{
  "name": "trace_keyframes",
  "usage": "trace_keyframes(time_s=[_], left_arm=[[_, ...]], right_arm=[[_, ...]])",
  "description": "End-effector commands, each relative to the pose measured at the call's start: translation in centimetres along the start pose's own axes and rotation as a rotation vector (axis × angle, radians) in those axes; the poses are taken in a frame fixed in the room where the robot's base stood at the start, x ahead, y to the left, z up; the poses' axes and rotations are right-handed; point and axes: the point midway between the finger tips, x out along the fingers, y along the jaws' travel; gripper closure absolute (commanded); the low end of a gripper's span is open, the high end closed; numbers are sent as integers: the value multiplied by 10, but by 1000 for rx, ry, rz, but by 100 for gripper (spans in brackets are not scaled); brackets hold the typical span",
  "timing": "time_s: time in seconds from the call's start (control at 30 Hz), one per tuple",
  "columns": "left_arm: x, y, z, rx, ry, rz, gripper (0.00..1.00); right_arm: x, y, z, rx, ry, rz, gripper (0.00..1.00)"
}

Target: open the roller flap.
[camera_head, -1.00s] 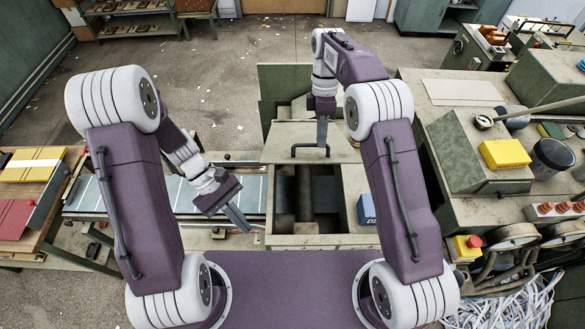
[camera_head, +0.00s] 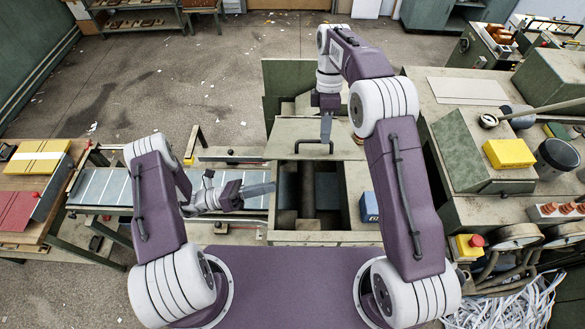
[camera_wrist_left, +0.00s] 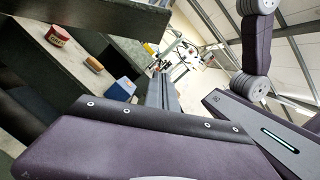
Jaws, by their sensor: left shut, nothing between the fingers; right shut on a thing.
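The roller flap (camera_head: 285,140) is a grey-green plate with a black bar handle, at the middle of the head view. In front of it is an opening with dark rollers (camera_head: 307,195) showing inside. I cannot tell the flap's exact tilt. My right gripper (camera_head: 327,138) points down and is shut on the flap's handle (camera_head: 298,147). My left gripper (camera_head: 272,188) is shut and empty, pointing right, at the left rim of the opening in the head view. Its fingers (camera_wrist_left: 162,92) also show in the left wrist view.
A blue box (camera_head: 369,207) stands right of the opening; it also shows in the left wrist view (camera_wrist_left: 121,89). A conveyor bed (camera_head: 105,188) runs left. A machine bench with a yellow block (camera_head: 508,153) and a long lever (camera_head: 540,110) is at the right. Paper strips (camera_head: 500,295) lie at lower right.

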Motion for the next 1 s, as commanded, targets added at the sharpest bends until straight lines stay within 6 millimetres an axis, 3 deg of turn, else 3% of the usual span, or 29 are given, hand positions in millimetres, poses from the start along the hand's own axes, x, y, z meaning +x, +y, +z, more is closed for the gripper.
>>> trace_keyframes(time_s=[0.37,0.6,1.0], left_arm=[[80,-1,1,2,5,-4,100],[85,0,33,3,3,0,100],[86,0,38,1,2,0,100]], right_arm=[[0,5,0,1,2,18,100],[1,5,0,1,1,18,100],[1,5,0,1,1,18,100]])
